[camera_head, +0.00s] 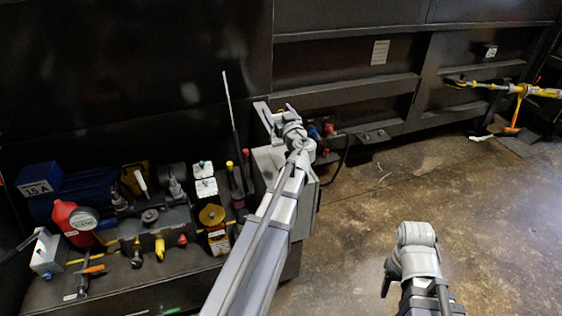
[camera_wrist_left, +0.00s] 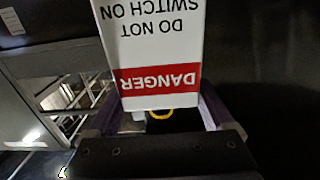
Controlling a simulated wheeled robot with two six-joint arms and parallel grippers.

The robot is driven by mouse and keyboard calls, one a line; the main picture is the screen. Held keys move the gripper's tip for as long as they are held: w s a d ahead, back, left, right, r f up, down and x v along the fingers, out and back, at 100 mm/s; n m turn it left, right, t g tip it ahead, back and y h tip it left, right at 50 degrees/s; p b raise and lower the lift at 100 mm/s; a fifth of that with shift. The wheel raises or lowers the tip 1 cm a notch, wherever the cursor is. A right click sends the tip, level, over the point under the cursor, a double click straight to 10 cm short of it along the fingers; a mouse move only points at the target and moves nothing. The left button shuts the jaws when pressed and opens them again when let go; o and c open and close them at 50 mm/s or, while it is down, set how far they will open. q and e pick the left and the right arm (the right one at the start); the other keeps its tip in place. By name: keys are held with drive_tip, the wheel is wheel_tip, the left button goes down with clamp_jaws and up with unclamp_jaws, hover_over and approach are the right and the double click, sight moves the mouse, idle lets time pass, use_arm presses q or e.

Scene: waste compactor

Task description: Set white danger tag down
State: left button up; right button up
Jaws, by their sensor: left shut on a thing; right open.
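The white danger tag (camera_wrist_left: 158,45) fills the top middle of the left wrist view. It is a white plate with a red DANGER band and black DO NOT SWITCH ON text, upside down there. My left gripper (camera_head: 277,114) is shut on the tag, with a finger on either side of its lower part. A yellow ring (camera_wrist_left: 159,114) shows just below the tag. In the head view the tag cannot be made out clearly at the gripper. My right gripper (camera_head: 388,275) is low in the head view, empty and well away from the tag; its fingers are mostly hidden by the wrist.
A crowded bench (camera_head: 130,290) at left holds a red bottle (camera_head: 72,222), a blue 15 A box (camera_head: 50,182) and several valves and switches. A thin upright rod (camera_head: 229,100) stands left of my left gripper. Dark steel walls lie behind. The floor (camera_head: 430,190) at right is mostly clear.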

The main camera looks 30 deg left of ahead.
use_arm(q)
wheel_tip(320, 180, down, 10)
drive_tip(key=b, duration=1)
drive_tip(key=shift+f, duration=0.2)
drive_tip(key=o, duration=1.5)
drive_tip(key=shift+o, duration=0.2)
drive_tip(key=shift+r, duration=0.1)
drive_tip(key=v, duration=1.2)
